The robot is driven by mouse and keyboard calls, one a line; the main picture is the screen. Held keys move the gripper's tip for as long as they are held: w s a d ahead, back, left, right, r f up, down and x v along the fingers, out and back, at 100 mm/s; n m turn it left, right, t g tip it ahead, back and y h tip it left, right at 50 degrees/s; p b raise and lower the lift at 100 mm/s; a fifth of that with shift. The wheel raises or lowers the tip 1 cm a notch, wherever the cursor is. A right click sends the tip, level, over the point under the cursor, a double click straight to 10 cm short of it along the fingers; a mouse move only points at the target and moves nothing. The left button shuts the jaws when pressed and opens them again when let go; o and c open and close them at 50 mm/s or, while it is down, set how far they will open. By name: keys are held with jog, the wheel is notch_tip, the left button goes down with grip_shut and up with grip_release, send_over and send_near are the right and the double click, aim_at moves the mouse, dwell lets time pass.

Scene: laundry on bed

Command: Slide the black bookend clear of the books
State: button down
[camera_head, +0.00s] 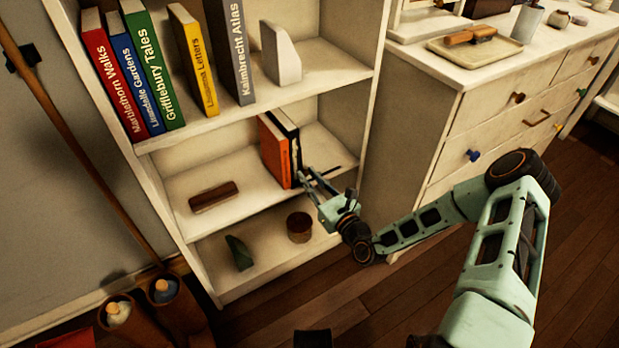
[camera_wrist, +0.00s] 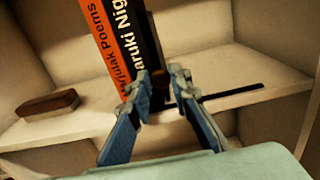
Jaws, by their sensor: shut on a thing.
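The black bookend (camera_wrist: 232,92) shows in the wrist view as a thin dark strip lying on the middle shelf, right of the books. Its dark base also shows in the head view (camera_head: 328,171). An orange book (camera_head: 273,150) and a black book (camera_head: 288,129) stand upright side by side, left of the bookend. My gripper (camera_head: 305,177) reaches in from the front at the foot of the books. Its fingers (camera_wrist: 165,84) are close together, shut on a dark part that I take for the bookend. The fingers hide the held part and its contact with the black book.
A brown brush-like block (camera_head: 213,196) lies left on the same shelf (camera_head: 235,178). The top shelf holds several upright books and a white bookend (camera_head: 281,54). Below are a green wedge (camera_head: 239,252) and a brown round container (camera_head: 299,227). A white dresser (camera_head: 480,110) stands at the right.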

jog(key=w+d, duration=0.2)
jog(key=d, duration=0.1)
jog(key=w+d, duration=0.2)
jog(key=d, duration=0.1)
jog(key=w+d+p, duration=0.1)
jog(key=w+d, duration=0.1)
jog(key=d, duration=0.2)
jog(key=shift+w, duration=0.35)
jog(key=c, duration=1.9)
grip_release()
jog(key=shift+o, duration=0.5)
jog(key=shift+s, duration=0.1)
jog(key=v, duration=1.2)
jog(key=shift+a, duration=0.1)
